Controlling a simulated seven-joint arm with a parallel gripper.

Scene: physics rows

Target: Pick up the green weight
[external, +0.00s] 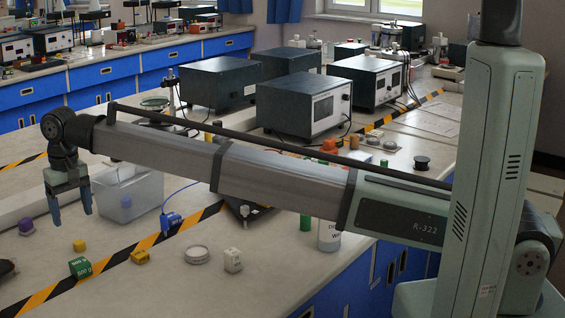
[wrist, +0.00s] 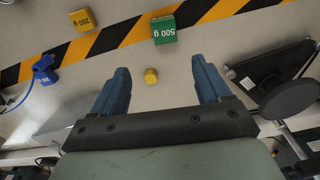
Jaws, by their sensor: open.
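The green weight (external: 80,267) is a small block marked 500 g, on the bench by the yellow-and-black striped tape. It also shows in the wrist view (wrist: 164,30), at the top centre, beyond my fingertips and on the tape's edge. My gripper (external: 71,215) is open and empty, hanging above the bench with its fingers pointing down. The green weight is apart from the fingers and unobstructed.
A yellow 200 g weight (external: 140,257) lies right of the green one. The bench in front of the weights is mostly clear.

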